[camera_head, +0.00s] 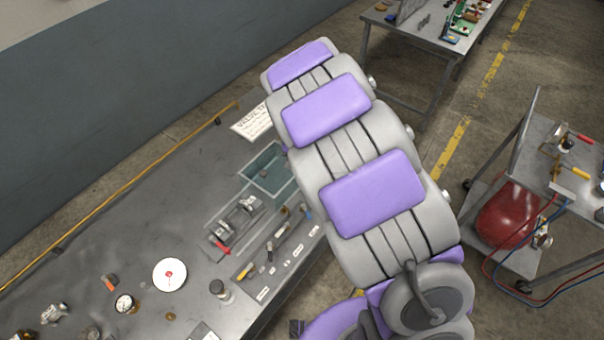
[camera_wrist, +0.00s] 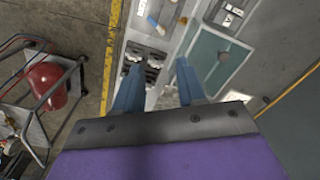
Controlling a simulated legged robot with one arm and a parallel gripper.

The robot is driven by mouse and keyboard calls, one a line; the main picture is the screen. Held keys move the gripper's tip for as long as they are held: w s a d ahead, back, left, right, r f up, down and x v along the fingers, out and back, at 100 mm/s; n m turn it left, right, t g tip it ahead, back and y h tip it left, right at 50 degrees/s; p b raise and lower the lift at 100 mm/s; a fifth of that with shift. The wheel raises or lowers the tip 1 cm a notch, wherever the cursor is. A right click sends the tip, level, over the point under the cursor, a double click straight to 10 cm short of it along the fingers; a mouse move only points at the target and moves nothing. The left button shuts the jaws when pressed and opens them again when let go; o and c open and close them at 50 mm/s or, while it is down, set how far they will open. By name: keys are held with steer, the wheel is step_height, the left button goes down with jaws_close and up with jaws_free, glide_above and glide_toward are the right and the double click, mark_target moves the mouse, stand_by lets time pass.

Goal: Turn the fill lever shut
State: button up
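My gripper (camera_wrist: 157,78) shows in the wrist view with its two blue fingers spread apart and nothing between them. It is above the workbench (camera_wrist: 165,97). In the head view my arm hides it. On the bench, a metal valve fixture (camera_head: 238,218) has a red-handled lever (camera_head: 220,247), and a yellow-handled lever (camera_head: 246,270) lies in front of it. On the cart at the right are another red lever (camera_head: 584,139) and a yellow lever (camera_head: 572,172). I cannot read which lever is the fill lever. No lever touches my gripper.
A teal basin (camera_head: 259,181) stands behind the fixture, beside a sign (camera_head: 250,122). A white disc (camera_head: 169,275) and small parts lie at the bench's left. The cart holds a red tank (camera_head: 505,216) with hoses. A second table (camera_head: 405,45) stands behind. Floor separates them.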

step_height(320, 180, up, 11)
stand_by(0.3)
